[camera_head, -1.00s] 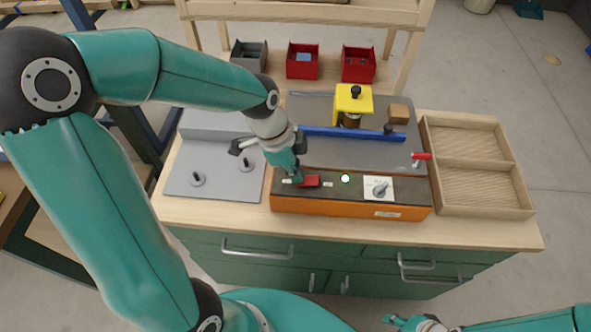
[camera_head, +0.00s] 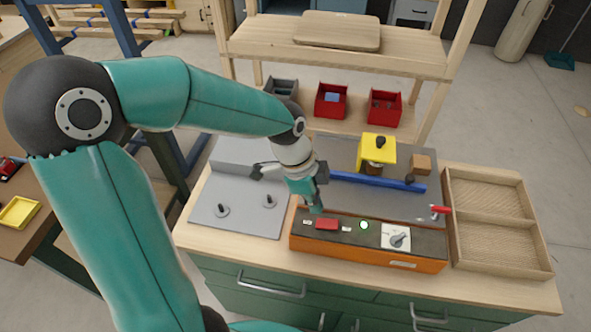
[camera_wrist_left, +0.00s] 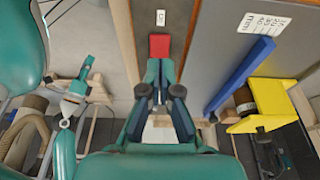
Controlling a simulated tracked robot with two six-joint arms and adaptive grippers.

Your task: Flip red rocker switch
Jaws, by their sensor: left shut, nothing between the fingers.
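The red rocker switch (camera_head: 326,224) sits near the left end of the dark top of an orange control box (camera_head: 352,252). It also shows in the left wrist view (camera_wrist_left: 159,46), just beyond the fingertips. My left gripper (camera_head: 317,208) is shut and empty, pointing down at the switch's back edge. Its closed fingers show in the left wrist view (camera_wrist_left: 160,72); I cannot tell whether they touch the switch. A green lamp (camera_head: 364,225) is lit right of the switch. My right gripper seems to show small in the left wrist view (camera_wrist_left: 78,88), its fingers unclear.
A rotary knob on a white plate (camera_head: 397,238) is at the box's right. Behind are a blue bar (camera_head: 375,181) and a yellow block (camera_head: 376,150). A grey plate with pegs (camera_head: 238,218) lies left, a wooden tray (camera_head: 498,218) right. Red bins (camera_head: 331,101) stand behind.

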